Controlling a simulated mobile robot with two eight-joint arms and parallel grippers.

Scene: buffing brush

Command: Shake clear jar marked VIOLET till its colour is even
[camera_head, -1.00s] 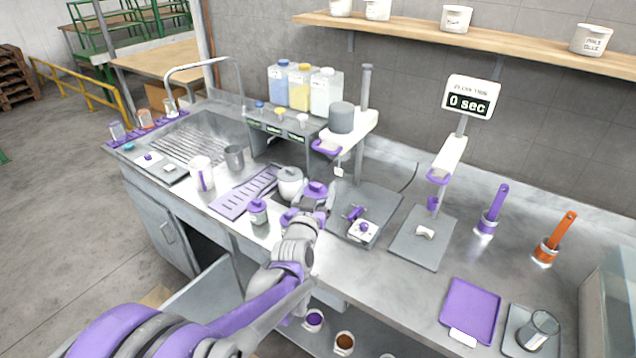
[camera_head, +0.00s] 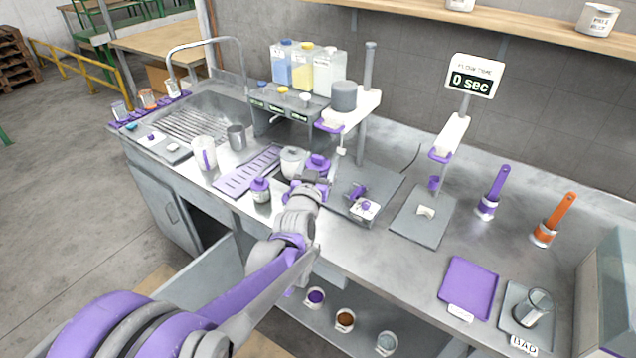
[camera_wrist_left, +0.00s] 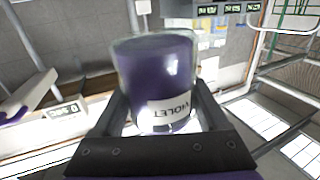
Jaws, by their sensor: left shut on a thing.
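My left gripper (camera_head: 312,182) is shut on the clear jar marked VIOLET, held over the front of the steel counter. I cannot tell whether the colour is even. My right gripper is not in view.
A scale-like plate (camera_head: 422,215), purple tray (camera_head: 468,288) and BAD tray (camera_head: 507,318) lie to the right.

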